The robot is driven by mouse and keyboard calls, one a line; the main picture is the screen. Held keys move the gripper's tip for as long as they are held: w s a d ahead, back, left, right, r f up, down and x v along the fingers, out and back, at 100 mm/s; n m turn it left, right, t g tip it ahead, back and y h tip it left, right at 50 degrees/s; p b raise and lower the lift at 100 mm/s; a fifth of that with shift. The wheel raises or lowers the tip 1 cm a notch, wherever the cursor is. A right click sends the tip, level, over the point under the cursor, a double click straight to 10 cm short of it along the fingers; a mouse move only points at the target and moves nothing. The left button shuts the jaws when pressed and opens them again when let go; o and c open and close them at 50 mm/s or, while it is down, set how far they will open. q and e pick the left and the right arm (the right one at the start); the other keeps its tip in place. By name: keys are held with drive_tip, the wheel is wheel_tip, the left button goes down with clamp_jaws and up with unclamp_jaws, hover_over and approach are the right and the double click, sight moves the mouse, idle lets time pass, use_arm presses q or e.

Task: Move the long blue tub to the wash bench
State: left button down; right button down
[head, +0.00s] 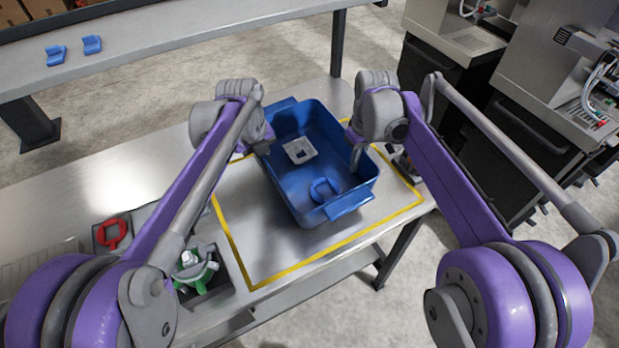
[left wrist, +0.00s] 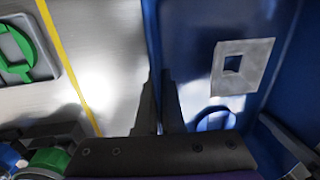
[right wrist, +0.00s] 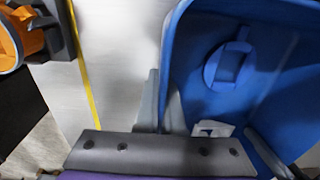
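The long blue tub (head: 320,130) is at the yellow-outlined area of the near steel table (head: 235,215). Inside it are a pale square piece with a square hole (head: 300,150) and a round blue piece (head: 325,189). My left gripper (head: 266,146) is at the tub's left wall. In the left wrist view its fingers (left wrist: 160,100) are close together, one each side of that wall. My right gripper (head: 357,158) is at the opposite wall, its fingers (right wrist: 162,100) pinching the rim. I cannot tell whether the tub touches the table. No bench is marked as the wash bench.
A red part (head: 112,233) and a green part (head: 195,268) lie in trays on the table's left. A long bench (head: 200,40) behind carries two small blue pieces (head: 92,44). Dispenser machines (head: 455,35) stand at the right. Open floor (head: 270,60) lies between.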

sight(355, 175)
use_arm(q)
drive_tip(key=shift+s+d+r, duration=0.1)
drive_tip(key=shift+s, duration=0.25)
use_arm(e)
drive_tip(key=shift+s+a+r, duration=0.1)
drive_tip(key=shift+s+r, duration=0.05)
drive_tip(key=shift+s, duration=0.15)
use_arm(q)
drive_tip(key=shift+w, duration=0.1)
